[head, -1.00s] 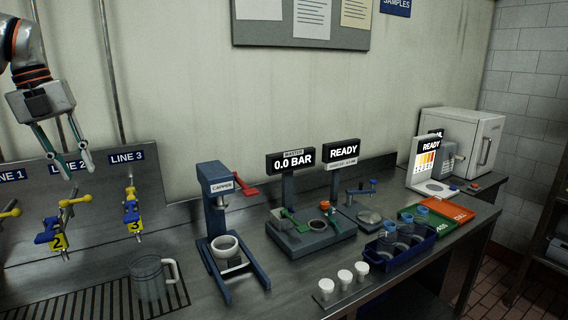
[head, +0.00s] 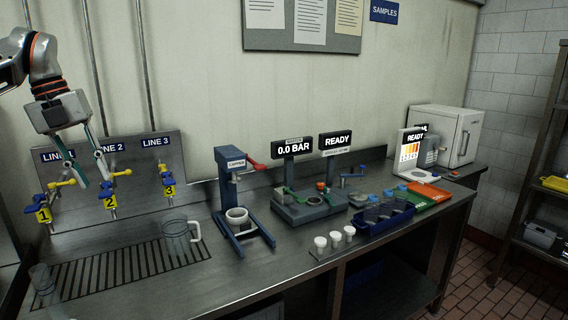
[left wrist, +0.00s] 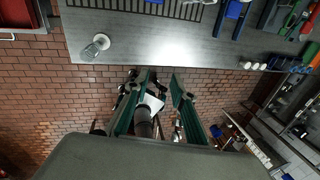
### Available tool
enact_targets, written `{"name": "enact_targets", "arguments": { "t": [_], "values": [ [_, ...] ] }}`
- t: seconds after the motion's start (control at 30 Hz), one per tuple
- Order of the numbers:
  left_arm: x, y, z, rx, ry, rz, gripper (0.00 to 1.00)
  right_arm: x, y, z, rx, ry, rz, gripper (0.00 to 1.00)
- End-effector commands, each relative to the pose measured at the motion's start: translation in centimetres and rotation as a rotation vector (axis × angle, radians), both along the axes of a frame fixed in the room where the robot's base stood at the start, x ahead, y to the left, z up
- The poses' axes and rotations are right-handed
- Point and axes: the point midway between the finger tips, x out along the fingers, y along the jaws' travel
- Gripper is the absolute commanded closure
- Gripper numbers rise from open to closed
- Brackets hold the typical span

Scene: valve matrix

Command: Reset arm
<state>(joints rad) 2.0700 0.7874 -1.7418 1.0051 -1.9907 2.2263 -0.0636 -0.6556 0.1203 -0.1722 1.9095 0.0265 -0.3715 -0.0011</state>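My left gripper (head: 96,181) hangs at the upper left of the head view, fingers pointing down and apart, with nothing between them. It appears in front of the valve panel (head: 135,178), between the LINE 1 sign (head: 58,155) and LINE 2 sign (head: 112,147). Valves 1 (head: 44,214), 2 (head: 109,202) and 3 (head: 169,190) have yellow handles and blue parts. I cannot tell whether a finger touches a valve. In the left wrist view, the gripper (left wrist: 160,76) is spread and empty, with floor bricks behind it. My right gripper is not in view.
A capper (head: 237,200), a test station (head: 305,208), white cups (head: 335,239) and a blue tray (head: 384,219) stand farther right.

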Motion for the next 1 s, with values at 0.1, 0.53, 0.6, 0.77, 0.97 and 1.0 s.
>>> {"name": "enact_targets", "arguments": {
  "t": [0.1,0.53,0.6,0.77,0.97,1.0],
  "values": [
    [1.2,-3.6,-3.6,-0.032,0.007,-0.103,0.75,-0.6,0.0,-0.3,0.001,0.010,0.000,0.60],
    [0.9,-23.6,-19.0,-0.404,-0.021,-0.495,0.75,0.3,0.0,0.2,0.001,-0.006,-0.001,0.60],
    [-0.1,-27.5,-21.0,-0.505,-0.033,-0.534,0.75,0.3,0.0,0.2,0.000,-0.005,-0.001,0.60],
    [-3.1,-35.6,-24.2,-0.756,-0.064,-0.563,0.75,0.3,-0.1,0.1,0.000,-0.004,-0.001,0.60],
    [-6.5,-43.3,-25.6,-1.078,-0.109,-0.475,0.75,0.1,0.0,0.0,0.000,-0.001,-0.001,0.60],
    [-7.0,-44.5,-25.6,-1.140,-0.116,-0.440,0.75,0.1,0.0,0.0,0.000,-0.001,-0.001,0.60]
  ]
}}
